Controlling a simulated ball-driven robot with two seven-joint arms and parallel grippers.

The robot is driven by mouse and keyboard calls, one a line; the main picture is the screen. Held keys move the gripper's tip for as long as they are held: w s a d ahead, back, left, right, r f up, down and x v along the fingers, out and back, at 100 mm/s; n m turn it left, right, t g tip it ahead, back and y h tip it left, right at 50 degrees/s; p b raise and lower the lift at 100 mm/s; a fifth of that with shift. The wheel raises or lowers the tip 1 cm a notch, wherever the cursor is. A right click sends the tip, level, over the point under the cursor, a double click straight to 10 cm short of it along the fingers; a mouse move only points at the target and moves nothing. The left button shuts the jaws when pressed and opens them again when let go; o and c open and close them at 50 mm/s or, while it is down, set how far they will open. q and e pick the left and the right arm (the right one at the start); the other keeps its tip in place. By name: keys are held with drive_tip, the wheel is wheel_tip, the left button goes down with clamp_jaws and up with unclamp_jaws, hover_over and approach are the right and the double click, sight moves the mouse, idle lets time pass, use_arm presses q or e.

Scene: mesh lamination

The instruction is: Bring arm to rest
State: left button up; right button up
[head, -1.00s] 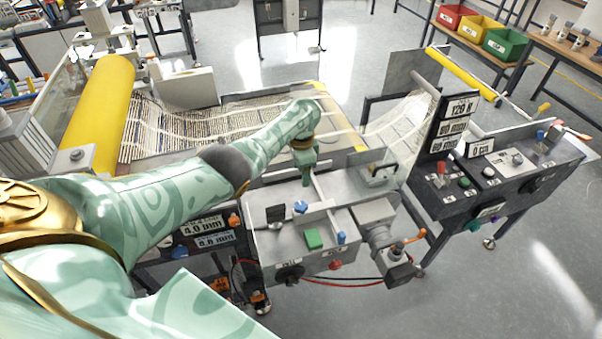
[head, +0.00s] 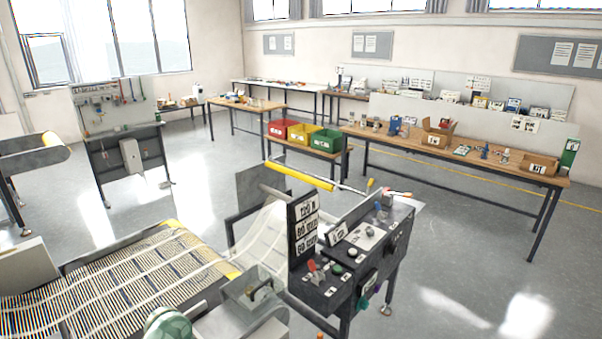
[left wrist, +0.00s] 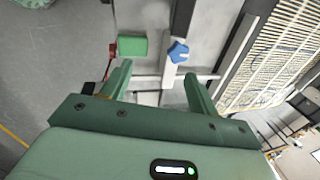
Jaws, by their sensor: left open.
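My left gripper (left wrist: 158,88) shows in the left wrist view with its two green fingers apart and nothing between them. In the head view only a rounded pale green part of my left arm shows at the bottom edge; the gripper itself is out of that picture. My right gripper is in neither view.
The striped mesh web (head: 120,280) runs along the machine at lower left. A dark control console (head: 350,255) with sign plates stands to its right. Red, yellow and green bins (head: 325,140) and a long wooden workbench (head: 450,155) stand behind. The grey floor at right is clear.

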use_arm(q)
drive_tip(key=s+d+r+t+y, duration=0.1)
drive_tip(key=s+d+r+t, duration=0.15)
drive_tip(key=s, duration=0.85)
drive_tip(key=s+a+r+n+t+y, duration=0.2)
drive_tip(key=s+r+t, duration=0.1)
drive_tip(key=s+r, duration=0.8)
drive_tip(key=s+d+f+g+h+b, duration=0.15)
drive_tip(key=f+b, duration=0.25)
drive_tip(key=f, duration=1)
drive_tip(key=s+d+f+g+h+b, duration=0.15)
drive_tip(key=f+b, duration=0.35)
drive_tip(key=f, duration=0.9)
drive_tip(key=s+d+f+g+b, duration=0.1)
drive_tip(key=s+f+b, duration=0.25)
drive_tip(key=f, duration=1.05)
drive_tip(key=s+f+n+g+h+b, duration=0.1)
drive_tip(key=s+f+b, duration=0.7)
drive_tip(key=s+f, duration=1)
wheel_tip(320, 180, down, 3)
drive_tip(key=n+g, duration=0.1)
drive_tip(key=n, duration=0.1)
drive_tip(key=shift+f+n+h+b, duration=0.2)
drive_tip(key=shift+n+h+b, duration=0.1)
drive_tip(key=shift+b, duration=0.05)
